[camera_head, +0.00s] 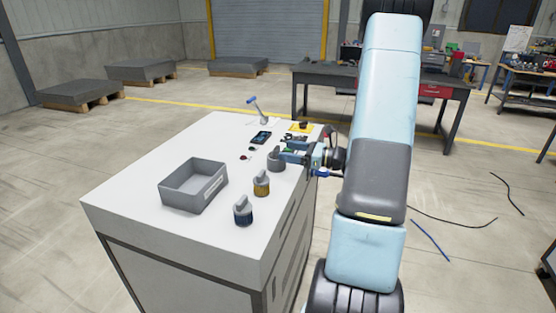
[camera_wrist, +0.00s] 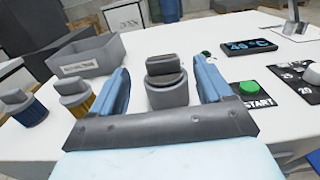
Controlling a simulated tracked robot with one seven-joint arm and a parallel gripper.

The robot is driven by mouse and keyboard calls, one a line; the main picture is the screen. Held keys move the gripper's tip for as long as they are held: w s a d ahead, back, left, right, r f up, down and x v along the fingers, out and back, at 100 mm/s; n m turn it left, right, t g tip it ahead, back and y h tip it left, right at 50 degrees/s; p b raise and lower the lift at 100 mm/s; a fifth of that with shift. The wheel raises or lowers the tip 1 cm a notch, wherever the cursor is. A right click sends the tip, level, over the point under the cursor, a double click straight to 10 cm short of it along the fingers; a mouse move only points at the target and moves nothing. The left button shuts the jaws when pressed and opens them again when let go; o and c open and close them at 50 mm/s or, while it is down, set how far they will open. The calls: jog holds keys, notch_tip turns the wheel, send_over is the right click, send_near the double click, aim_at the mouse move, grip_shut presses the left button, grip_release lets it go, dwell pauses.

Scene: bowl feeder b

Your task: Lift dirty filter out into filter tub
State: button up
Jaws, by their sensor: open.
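A grey round housing with a grey ridged cap on top (camera_head: 276,160) stands on the white cabinet top. In the wrist view the same housing (camera_wrist: 167,92) sits between the two blue fingers of my gripper (camera_wrist: 163,70), with gaps on both sides. My gripper is open and empty; it also shows in the head view (camera_head: 291,152). Any filter inside the housing is hidden. The grey, open-topped filter tub (camera_head: 193,197) stands to the left and looks empty. A grey-capped filter with a yellow body (camera_head: 262,187) and one with a blue body (camera_head: 243,216) stand upright nearer the front edge.
A dark display (camera_wrist: 249,46) and a pad with a green START button (camera_wrist: 250,88) lie right of the housing in the wrist view. A blue-headed lever (camera_head: 258,110) stands at the cabinet's back. The white top (camera_head: 150,222) is clear around the tub.

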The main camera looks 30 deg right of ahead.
aim_at(279, 149)
jog(key=shift+x, duration=2.6)
jog(key=shift+w+d+f, duration=0.1)
jog(key=c, duration=1.1)
notch_tip(279, 149, up, 10)
